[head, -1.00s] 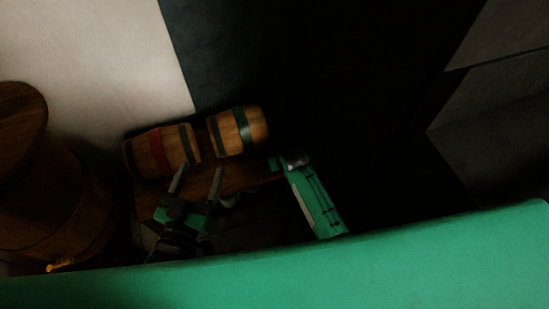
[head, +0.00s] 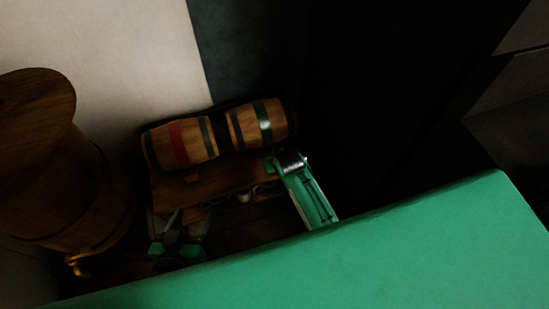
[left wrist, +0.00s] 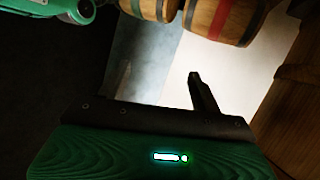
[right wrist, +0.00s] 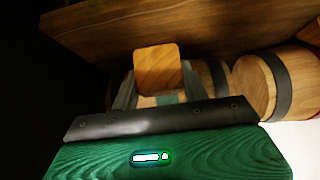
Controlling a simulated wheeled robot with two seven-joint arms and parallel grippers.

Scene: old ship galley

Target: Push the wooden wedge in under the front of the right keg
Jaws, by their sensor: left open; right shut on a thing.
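The right keg (head: 245,126), with a green band, lies on its side on a wooden shelf (head: 215,182). My right gripper (head: 272,165) is at its front, low by the shelf. In the right wrist view it is shut on the pale wooden wedge (right wrist: 157,67), with the right keg close behind it. I cannot tell whether the wedge touches the keg. The wedge is hidden in the head view. My left gripper (head: 180,222) is open and empty, below the shelf front; its fingers also show apart in the left wrist view (left wrist: 163,85).
The left keg (head: 182,143), with a red band, lies beside the right keg. A large wooden barrel (head: 60,180) with a yellow tap (head: 77,262) stands at the left. A pale wall (head: 120,50) is behind. The right side is very dark.

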